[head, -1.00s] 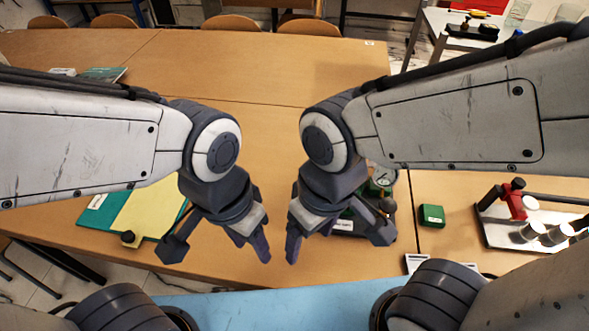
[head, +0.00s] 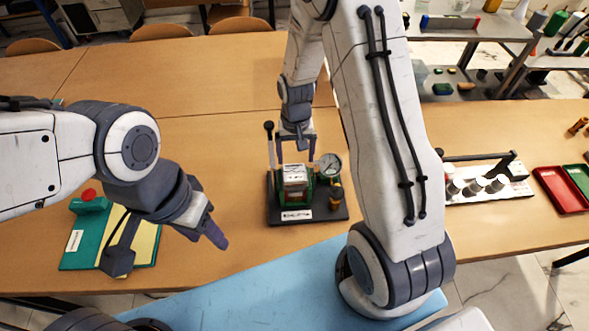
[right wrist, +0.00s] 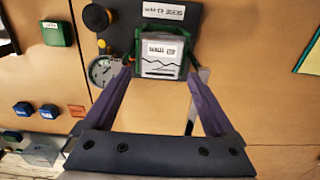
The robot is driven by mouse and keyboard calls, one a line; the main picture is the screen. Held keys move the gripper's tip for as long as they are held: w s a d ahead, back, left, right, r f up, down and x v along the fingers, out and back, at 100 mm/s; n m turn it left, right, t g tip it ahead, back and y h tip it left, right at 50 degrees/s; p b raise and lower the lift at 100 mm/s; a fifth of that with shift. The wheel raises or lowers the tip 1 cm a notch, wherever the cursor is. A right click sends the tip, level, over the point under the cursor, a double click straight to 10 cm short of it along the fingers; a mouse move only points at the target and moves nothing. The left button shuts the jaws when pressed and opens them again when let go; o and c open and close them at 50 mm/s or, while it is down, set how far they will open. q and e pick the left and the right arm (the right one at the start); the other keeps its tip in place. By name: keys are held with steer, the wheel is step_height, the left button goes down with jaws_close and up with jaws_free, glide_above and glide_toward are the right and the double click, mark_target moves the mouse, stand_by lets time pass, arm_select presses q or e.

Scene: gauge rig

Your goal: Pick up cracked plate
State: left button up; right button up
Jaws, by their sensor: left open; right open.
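The cracked plate (right wrist: 160,52) is a pale labelled piece with a jagged dark line across it. It sits in a green holder on the dark gauge rig base (head: 325,212); it also shows in the head view (head: 293,172). My right gripper (head: 296,157) is open just above the plate, its fingers pointing down. In the right wrist view its fingertips (right wrist: 158,73) are on either side of the plate's near edge, and I cannot tell whether they touch it. My left gripper (head: 208,228) is open and empty at the left, above the table.
A green and yellow pad (head: 72,250) lies at the left. A rack of white cylinders (head: 490,188) and a red tray (head: 558,192) are at the right.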

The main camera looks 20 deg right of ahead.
mark_target(295, 172)
steer(key=shift+f, duration=0.8)
steer(key=shift+f+p, duration=0.55)
steer(key=shift+f, duration=0.05)
step_height(295, 172, down, 3)
steer(key=shift+w+f+p, duration=0.1)
steer(key=shift+w+p, duration=0.05)
steer(key=shift+p, duration=0.5)
steer(key=shift+a+f, duration=0.1)
steer(key=shift+f, duration=0.4)
steer(key=c, duration=1.2)
steer(key=shift+w+r, duration=0.1)
steer(key=shift+r, duration=0.1)
